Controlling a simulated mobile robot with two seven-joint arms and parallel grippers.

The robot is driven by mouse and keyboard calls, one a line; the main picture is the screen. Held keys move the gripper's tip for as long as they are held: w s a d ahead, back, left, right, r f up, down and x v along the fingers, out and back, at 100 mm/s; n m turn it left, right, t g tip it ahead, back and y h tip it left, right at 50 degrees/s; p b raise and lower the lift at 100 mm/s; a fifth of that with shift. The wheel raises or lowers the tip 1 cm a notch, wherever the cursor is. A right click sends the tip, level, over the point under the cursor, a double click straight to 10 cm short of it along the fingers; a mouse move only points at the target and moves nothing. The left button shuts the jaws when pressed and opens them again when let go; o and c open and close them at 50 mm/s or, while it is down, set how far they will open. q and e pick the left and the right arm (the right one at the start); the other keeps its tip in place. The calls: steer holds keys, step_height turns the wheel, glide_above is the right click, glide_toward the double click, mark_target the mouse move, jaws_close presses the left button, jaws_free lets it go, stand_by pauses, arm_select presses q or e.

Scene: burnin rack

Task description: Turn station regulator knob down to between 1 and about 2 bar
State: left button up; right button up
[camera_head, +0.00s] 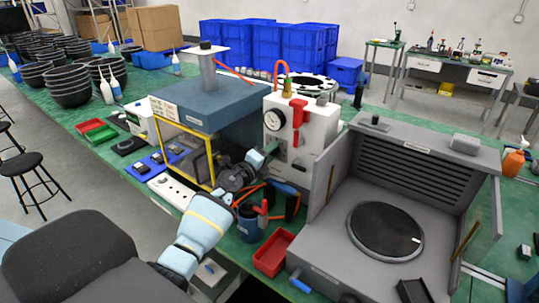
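The white station box (318,125) stands on the green bench at the middle of the view. Its round pressure gauge (273,119) is on the front face, but its reading is too small to make out. A red lever or handle (298,112) is at the right of that face. My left arm reaches up from the bottom, and my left gripper (266,153) is at the front face just below the gauge. The regulator knob cannot be made out clearly there; the gripper may cover it. Whether the fingers touch or hold anything is unclear. My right gripper is not in view.
A blue-topped machine with a yellow frame (205,105) stands close left of the gripper. A grey open chamber with a dark round plate (386,230) is at right. A blue cup with tools (250,222) and a red tray (273,252) sit near the arm.

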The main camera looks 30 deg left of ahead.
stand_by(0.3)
arm_select(q)
steer(key=shift+s+f, duration=0.1)
steer(key=shift+s, duration=0.5)
steer(key=s, duration=0.6)
steer(key=shift+s+a, duration=0.3)
